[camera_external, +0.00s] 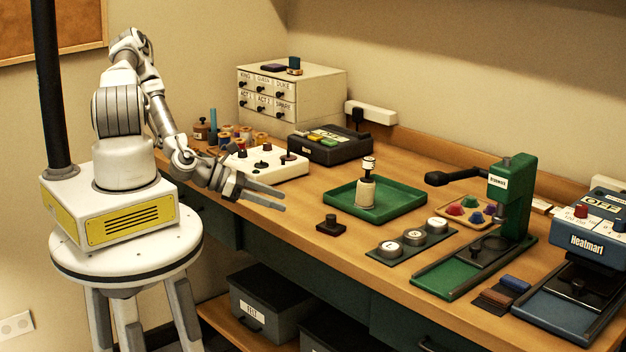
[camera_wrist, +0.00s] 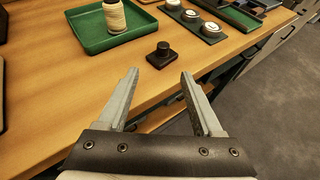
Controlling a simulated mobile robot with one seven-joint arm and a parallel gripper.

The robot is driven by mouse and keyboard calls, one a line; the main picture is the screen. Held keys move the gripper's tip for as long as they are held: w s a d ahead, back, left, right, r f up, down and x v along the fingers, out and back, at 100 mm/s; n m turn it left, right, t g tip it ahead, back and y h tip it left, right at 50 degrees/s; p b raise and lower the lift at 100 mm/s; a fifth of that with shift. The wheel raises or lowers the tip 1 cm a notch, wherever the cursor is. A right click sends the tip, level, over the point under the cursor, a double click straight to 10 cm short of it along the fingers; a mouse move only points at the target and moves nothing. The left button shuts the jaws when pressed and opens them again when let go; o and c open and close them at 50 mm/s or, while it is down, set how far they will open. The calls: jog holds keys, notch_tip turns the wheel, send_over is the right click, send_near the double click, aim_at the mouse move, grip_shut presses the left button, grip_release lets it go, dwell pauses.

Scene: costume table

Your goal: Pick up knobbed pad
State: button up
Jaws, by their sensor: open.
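The knobbed pad (camera_external: 330,225) is a small dark block with a round knob on top. It sits upright on the wooden table near the front edge, in front of the green tray. In the wrist view the knobbed pad (camera_wrist: 162,54) lies just beyond the fingertips, roughly centred between them. My gripper (camera_external: 284,200) is open and empty, to the left of the pad in the external view and apart from it. In the wrist view both fingers of my gripper (camera_wrist: 160,75) show, spread apart, pointing toward the pad.
A green tray (camera_external: 407,206) with a spool-like holder (camera_external: 366,191) stands behind the pad. A dark strip with round tins (camera_external: 388,248) lies to its right. A white control box (camera_external: 266,163) is behind my gripper. The table around the pad is bare.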

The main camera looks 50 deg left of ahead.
aim_at(322, 224)
jog(key=shift+n, duration=0.3)
jog(key=b+x, duration=0.5)
jog(key=shift+b, duration=0.3)
jog(key=b+x, duration=0.2)
jog(key=b, duration=0.1)
jog(key=shift+w+d+f+b, duration=0.1)
jog(key=shift+w+d+b, duration=0.1)
jog(key=shift+b, duration=0.1)
jog(key=x, duration=0.3)
jog(key=b+x, duration=0.1)
jog(key=shift+w+d, duration=0.15)
jog(key=shift+w, duration=0.2)
jog(key=shift+d+x, duration=0.15)
jog(key=shift+x, duration=1.15)
jog(key=shift+d+x, duration=0.15)
jog(key=shift+x, duration=1.2)
jog(key=shift+s, duration=0.15)
grip_shut()
